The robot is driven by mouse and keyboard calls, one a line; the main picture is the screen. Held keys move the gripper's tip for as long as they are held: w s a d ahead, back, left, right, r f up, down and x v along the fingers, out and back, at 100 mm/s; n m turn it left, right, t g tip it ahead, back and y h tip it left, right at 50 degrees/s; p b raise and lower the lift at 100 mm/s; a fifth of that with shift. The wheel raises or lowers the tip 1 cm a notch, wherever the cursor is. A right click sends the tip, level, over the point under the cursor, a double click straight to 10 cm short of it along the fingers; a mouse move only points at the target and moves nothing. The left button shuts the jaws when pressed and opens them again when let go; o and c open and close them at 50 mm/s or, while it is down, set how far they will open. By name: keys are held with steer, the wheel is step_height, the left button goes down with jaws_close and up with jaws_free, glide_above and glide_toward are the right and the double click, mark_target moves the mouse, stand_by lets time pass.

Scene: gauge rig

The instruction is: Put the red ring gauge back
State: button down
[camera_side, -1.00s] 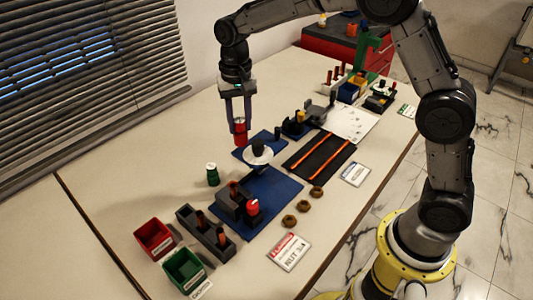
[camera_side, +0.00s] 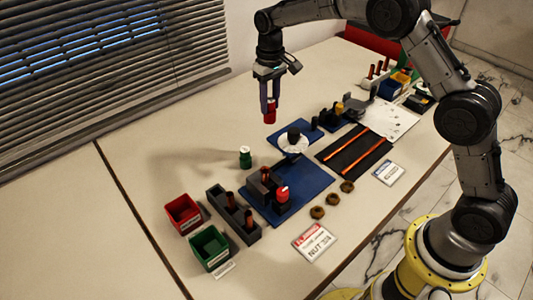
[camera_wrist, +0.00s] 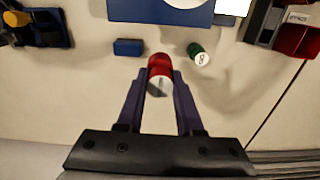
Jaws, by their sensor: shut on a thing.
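My gripper (camera_side: 270,98) is shut on the red ring gauge (camera_side: 269,113), a short red cylinder, and holds it in the air above the table, left of the small blue plate. In the wrist view the red ring gauge (camera_wrist: 159,65) sits between the fingers of my gripper (camera_wrist: 160,85), with a grey end face towards the camera. A green gauge (camera_side: 245,157) stands on the bare table below and left of it. It also shows in the wrist view (camera_wrist: 198,53), right of the red one.
A white disc with a black knob (camera_side: 294,138) stands on the blue plate. A larger blue plate (camera_side: 310,178) bears a dark fixture and a red-topped piece (camera_side: 282,194). A red bin (camera_side: 183,214) and green bin (camera_side: 210,248) stand at front left.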

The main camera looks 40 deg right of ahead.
mark_target(264, 121)
steer(key=f, duration=0.5)
steer(key=w+a+f, duration=0.1)
steer(key=f, duration=0.2)
steer(key=shift+a, duration=0.1)
steer(key=shift+f, duration=2.6)
steer(key=shift+f, duration=0.15)
steer(key=c, duration=0.6)
jaws_free()
steer(key=shift+o, duration=0.2)
